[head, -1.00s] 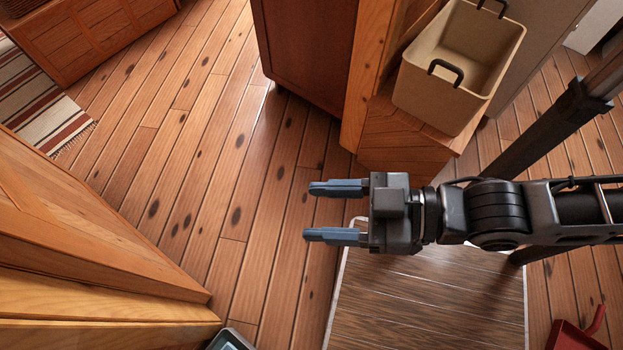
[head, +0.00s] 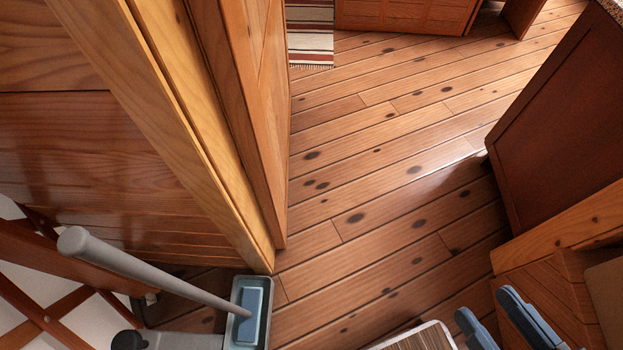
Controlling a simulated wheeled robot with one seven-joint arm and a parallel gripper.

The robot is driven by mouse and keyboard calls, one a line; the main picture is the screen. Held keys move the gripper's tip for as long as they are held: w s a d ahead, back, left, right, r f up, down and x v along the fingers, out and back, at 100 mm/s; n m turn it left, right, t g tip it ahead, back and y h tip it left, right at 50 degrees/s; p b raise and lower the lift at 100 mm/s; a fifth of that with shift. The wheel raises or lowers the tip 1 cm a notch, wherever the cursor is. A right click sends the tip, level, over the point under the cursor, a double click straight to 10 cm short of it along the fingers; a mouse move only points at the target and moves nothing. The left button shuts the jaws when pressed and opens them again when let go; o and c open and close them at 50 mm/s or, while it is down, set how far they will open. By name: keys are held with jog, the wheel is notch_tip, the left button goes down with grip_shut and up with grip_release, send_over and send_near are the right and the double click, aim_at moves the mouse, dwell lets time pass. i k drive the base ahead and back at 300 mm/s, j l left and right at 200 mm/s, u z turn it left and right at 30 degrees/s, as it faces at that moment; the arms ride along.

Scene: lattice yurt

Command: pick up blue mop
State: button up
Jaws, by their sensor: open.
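The mop has a long grey handle (head: 150,270) that leans up to the left from a blue head (head: 249,302). The head sits in a small grey tray (head: 234,322) on the floor at the lower left, beside a wooden cabinet corner. My gripper (head: 492,318) is at the lower right edge, partly cut off by the frame. Its two blue fingers are apart and empty. It is well to the right of the mop, with floor between them.
A wooden cabinet (head: 170,130) with an open door (head: 245,100) stands at the left. A dark red-brown cabinet (head: 555,130) stands at the right. A striped rug (head: 311,40) lies at the back.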

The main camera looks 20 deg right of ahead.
aim_at(77, 243)
jog(key=u, duration=1.2)
jog(key=k+j+u, duration=0.4)
jog(key=k+l, duration=0.1)
